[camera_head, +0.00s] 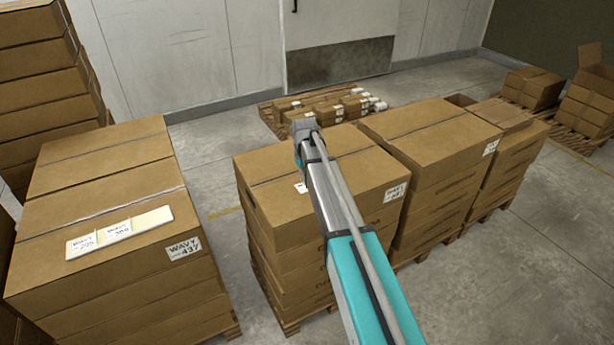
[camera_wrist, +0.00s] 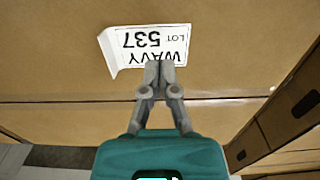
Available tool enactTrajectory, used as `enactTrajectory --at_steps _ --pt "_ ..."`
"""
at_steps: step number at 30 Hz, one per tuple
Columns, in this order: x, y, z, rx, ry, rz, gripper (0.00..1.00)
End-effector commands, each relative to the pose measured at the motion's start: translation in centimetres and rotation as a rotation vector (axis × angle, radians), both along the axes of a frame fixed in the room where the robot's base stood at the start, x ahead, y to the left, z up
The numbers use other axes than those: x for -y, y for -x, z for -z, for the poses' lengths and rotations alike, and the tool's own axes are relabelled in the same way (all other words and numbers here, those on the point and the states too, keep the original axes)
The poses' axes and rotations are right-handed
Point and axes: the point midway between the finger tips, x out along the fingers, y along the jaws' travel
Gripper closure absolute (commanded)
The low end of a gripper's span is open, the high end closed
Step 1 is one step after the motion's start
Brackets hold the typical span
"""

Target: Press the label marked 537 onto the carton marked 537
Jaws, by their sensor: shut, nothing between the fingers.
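The label marked 537 (camera_wrist: 145,45) lies on top of a brown carton (camera_wrist: 60,75) in the wrist view, upside down in the picture. Its left end is curled up off the cardboard; the rest looks flat. My gripper (camera_wrist: 160,66) is shut and empty, with its fingertips over the label's lower edge at the word WAVY. Whether they touch it I cannot tell. In the head view, a sliver of white label (camera_head: 301,187) shows beside my arm on the middle carton (camera_head: 262,192), whose corner label (camera_head: 396,192) is too small to read. My arm hides the gripper there.
On the left, a carton marked 437 (camera_head: 183,249) carries a white strip (camera_head: 150,219) with two other labels. Another carton stack (camera_head: 430,128) stands close on the right. A low pallet of small boxes (camera_head: 330,107) lies behind. Bare floor separates the left and middle stacks.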

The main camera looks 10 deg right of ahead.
Motion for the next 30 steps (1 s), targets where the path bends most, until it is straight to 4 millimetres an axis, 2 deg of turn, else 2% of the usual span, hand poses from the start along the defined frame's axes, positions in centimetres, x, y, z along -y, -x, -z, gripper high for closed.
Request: enactTrajectory --at_steps 30 --pt "0.02 -0.01 0.86 0.0 0.0 0.0 1.0"
